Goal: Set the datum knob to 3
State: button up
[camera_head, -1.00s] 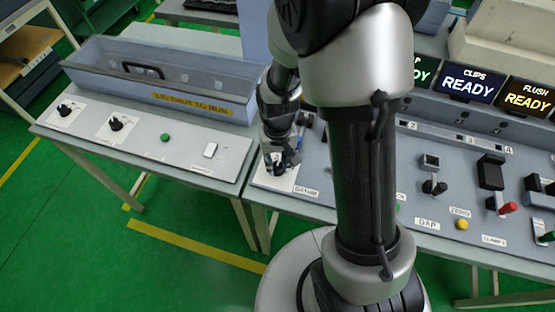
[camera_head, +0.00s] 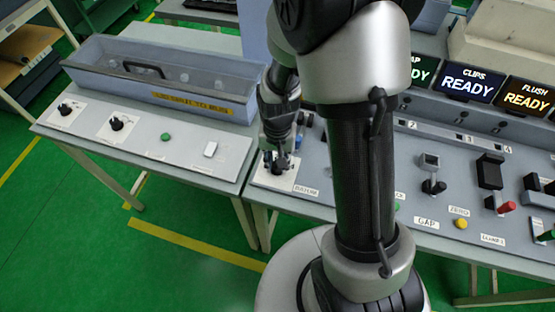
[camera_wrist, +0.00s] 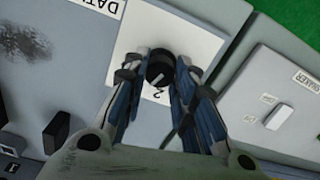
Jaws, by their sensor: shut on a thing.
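The datum knob (camera_wrist: 159,66) is a dark round knob on a white plate (camera_wrist: 196,35) in the wrist view. A digit that looks like a 2 shows on the plate just beside the knob; other marks are hidden. My gripper (camera_wrist: 160,72) has its fingers on both sides of the knob and is shut on it. In the head view my gripper (camera_head: 278,165) is down at the white plate (camera_head: 262,178), beside the label DATUM (camera_head: 305,190), and hides most of the knob.
Two other dark knobs (camera_head: 117,123) sit on white plates on the left table, with a green button (camera_head: 165,137) and a white switch (camera_head: 210,149). Levers with red (camera_head: 508,208) and green handles and a yellow button (camera_head: 461,224) stand to the right.

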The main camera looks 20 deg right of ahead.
jog(key=o, duration=1.1)
notch_tip(320, 180, up, 12)
jog(key=shift+r, duration=0.1)
dwell(0.4)
jog(key=s+r+n+t, duration=0.1)
jog(key=s+r, duration=0.3)
jog(key=s, duration=0.1)
jog(key=s+r+n+t, duration=0.2)
jog(key=s+r, duration=0.3)
jog(key=s+r+n+t, duration=0.1)
jog(key=s+r+n, duration=0.1)
jog(key=s+r, duration=0.3)
jog(key=shift+r+t, duration=0.1)
jog(key=shift+t, duration=0.2)
